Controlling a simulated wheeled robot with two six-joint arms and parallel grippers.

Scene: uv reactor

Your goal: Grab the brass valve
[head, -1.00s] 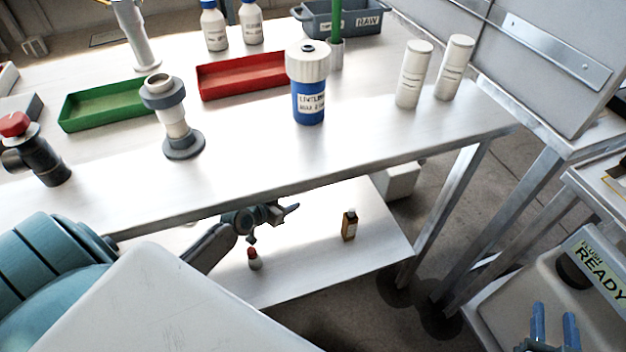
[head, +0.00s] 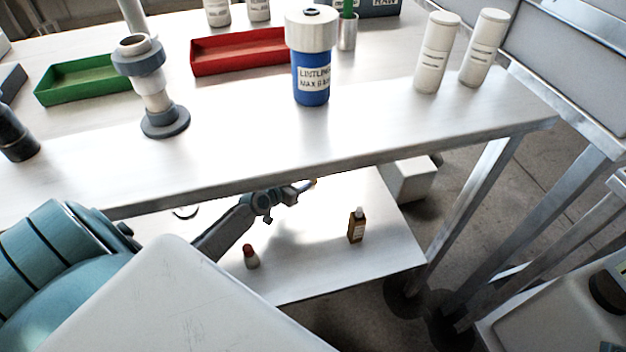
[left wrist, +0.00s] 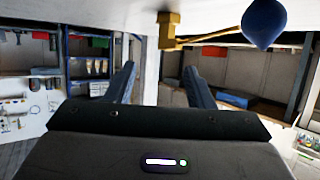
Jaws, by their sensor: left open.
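The brass valve (left wrist: 168,30) hangs from the white underside of a surface in the left wrist view. A thin brass rod runs right from it to a blue rounded knob (left wrist: 264,24). My left gripper (left wrist: 160,75) is open, with its two dark fingers apart and nothing between them. The valve shows ahead, beyond and above the fingertips, nearer the right finger. In the head view my left gripper (head: 300,188) is under the workbench, above the lower shelf.
The workbench (head: 240,160) front edge lies just above my left arm. The lower shelf (head: 320,255) holds a brown bottle (head: 356,226) and a small red-capped bottle (head: 251,257). A blue jar (head: 311,80), a grey pipe stand (head: 158,95) and trays stand on top.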

